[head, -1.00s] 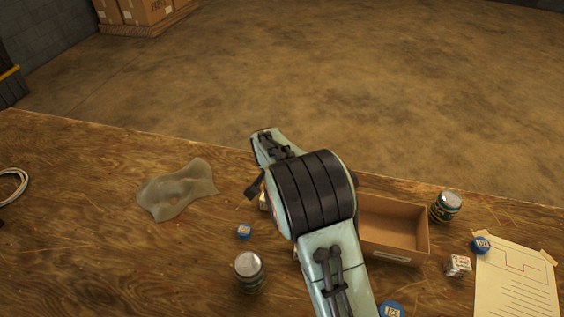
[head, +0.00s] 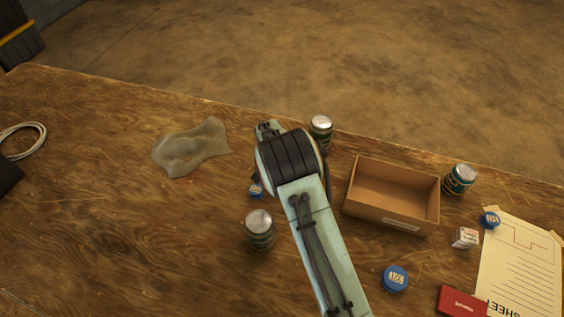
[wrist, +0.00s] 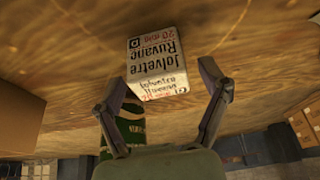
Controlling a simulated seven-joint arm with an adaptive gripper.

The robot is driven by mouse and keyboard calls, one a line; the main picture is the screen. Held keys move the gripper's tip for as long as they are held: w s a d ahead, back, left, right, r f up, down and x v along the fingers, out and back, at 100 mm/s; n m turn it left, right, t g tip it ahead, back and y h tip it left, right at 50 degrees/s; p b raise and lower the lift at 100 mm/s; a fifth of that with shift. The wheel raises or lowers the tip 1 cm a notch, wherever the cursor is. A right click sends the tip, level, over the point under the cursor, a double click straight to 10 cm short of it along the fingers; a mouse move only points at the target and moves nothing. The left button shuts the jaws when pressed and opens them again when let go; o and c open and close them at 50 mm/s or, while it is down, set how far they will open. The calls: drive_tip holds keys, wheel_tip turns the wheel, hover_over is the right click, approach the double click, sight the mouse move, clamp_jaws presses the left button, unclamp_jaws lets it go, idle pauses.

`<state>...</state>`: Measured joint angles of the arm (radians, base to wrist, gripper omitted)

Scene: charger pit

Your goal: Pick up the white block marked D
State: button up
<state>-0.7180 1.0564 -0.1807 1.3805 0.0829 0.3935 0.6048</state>
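I cannot read the mark for sure. My gripper (wrist: 162,78) is open, one finger on each side of the block's near end, with gaps on both sides. In the head view my arm hides the gripper and this block. Another white block (head: 465,238) sits right of the cardboard box; its mark is too small to read.
An open cardboard box (head: 415,226) stands right of my arm. Cans stand at the far edge (head: 321,130), left of my arm (head: 260,229) and right of the box (head: 460,180). Blue lids (head: 395,278) and a paper sheet (head: 522,265) lie to the right.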

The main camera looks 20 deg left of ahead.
drive_tip(key=c, duration=0.9)
